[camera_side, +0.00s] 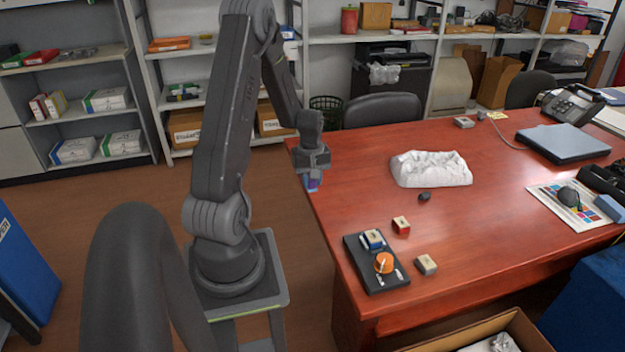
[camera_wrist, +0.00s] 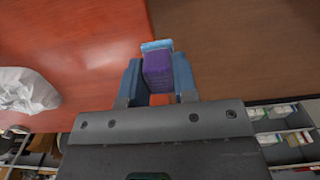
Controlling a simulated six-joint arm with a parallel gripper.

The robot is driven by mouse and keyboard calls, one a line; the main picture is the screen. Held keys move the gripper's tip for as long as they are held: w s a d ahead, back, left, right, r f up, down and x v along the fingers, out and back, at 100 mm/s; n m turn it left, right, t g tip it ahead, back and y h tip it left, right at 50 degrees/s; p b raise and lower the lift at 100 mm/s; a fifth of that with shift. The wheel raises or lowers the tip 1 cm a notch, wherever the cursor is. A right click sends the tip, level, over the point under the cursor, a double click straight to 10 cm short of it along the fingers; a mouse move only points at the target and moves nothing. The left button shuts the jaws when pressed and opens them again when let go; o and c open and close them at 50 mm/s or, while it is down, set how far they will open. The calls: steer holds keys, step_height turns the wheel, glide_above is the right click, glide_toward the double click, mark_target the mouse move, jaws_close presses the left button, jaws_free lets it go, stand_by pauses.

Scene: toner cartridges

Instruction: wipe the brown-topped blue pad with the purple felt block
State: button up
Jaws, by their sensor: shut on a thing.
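The purple felt block (camera_wrist: 158,70) is between the two blue fingers of my gripper (camera_wrist: 158,84) in the wrist view, with a light blue part at its far end. In the side view my gripper (camera_side: 313,178) is shut on it, pointing down by the left edge of the red desk, and the block shows small below it. The blue pad with a brownish top (camera_side: 373,239) sits on a black tray (camera_side: 361,265) near the desk's front left corner. My gripper is well apart from the pad, which I do not see in the wrist view.
An orange round part (camera_side: 384,263) is on the tray beside the pad. A red block (camera_side: 401,226) and a tan block (camera_side: 426,265) lie close by. A dark small object (camera_side: 424,197) and a crumpled white bag (camera_side: 431,169) lie farther back. Clear desk separates them from my gripper.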

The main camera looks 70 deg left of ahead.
steer(key=shift+c, duration=0.9)
steer(key=shift+w+d, duration=0.2)
steer(key=shift+w, duration=0.1)
steer(key=w+d+r+m, duration=0.1)
steer(key=w+d+m, duration=0.4)
steer(key=w+d, duration=0.25)
steer(key=m, duration=0.4)
glide_above(370, 231)
steer(key=shift+a+f, duration=0.1)
steer(key=shift+f, duration=3.05)
steer(key=shift+d+f, duration=0.55)
steer(key=shift+d, duration=0.05)
steer(key=shift+c, duration=0.3)
steer(key=shift+d, duration=1.5)
steer(key=a, duration=0.4)
step_height(370, 231, up, 2)
steer(key=shift+w+a+r, duration=0.1)
steer(key=shift+w+a, duration=0.05)
step_height(370, 231, up, 6)
